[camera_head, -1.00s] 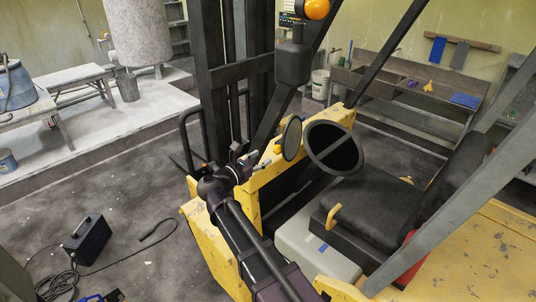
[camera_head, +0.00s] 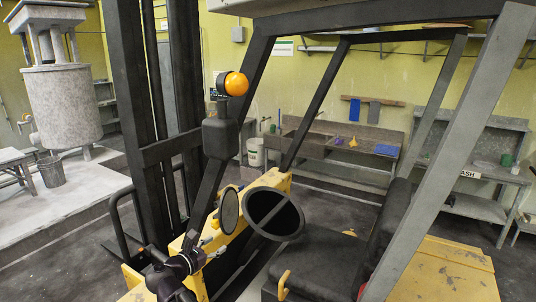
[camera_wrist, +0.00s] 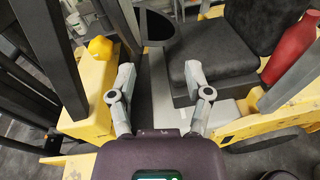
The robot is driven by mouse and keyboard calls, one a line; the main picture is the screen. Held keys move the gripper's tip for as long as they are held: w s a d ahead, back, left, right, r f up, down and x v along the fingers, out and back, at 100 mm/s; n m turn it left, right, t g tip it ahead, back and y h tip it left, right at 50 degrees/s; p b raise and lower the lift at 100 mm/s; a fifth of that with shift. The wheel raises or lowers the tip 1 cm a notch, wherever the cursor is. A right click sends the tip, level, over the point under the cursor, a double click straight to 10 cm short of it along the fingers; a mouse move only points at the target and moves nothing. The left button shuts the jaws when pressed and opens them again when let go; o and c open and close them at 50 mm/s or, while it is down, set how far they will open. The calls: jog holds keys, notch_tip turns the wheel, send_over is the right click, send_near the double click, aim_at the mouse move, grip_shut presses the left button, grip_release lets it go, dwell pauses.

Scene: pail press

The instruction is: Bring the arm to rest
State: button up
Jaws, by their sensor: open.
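My gripper (camera_head: 211,243) is low in the head view, at the end of my dark arm (camera_head: 168,288), of which only the wrist end shows. It is left of a dark round ring (camera_head: 273,213) and below a small oval mirror (camera_head: 229,210). In the wrist view my gripper (camera_wrist: 160,82) has its two grey fingers spread apart, with nothing between them. Behind the fingers are yellow bodywork, a black seat and a red cylinder. My arm's lower links are out of the head view.
Dark uprights, an orange beacon and slanted posts stand close around the arm; I cannot tell whether this yellow frame is mine. Farther off are a wooden bench (camera_head: 348,157), a white bucket (camera_head: 255,152), a grey tank (camera_head: 62,105) and a metal pail (camera_head: 50,172). Some grey floor is open at lower left.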

jog(key=s+d+f+m+g+y+b, duration=0.1)
jog(key=d+f+m+g+b, duration=0.4)
jog(key=d+f, duration=0.55)
jog(key=s+d+f+m+g+b, duration=0.1)
jog(key=d+f+m+g+b, duration=0.25)
jog(key=d+f+m, duration=0.65)
jog(key=s+d+f+m+g+y+b, duration=0.5)
jog(key=s+d+f+m+y+b, duration=0.3)
jog(key=d+f+m, duration=0.4)
notch_tip(320, 180, down, 3)
jog(key=shift+s+d+m+b, duration=0.4)
jog(key=shift+s+d+b, duration=0.5)
jog(key=shift+s+d, duration=0.15)
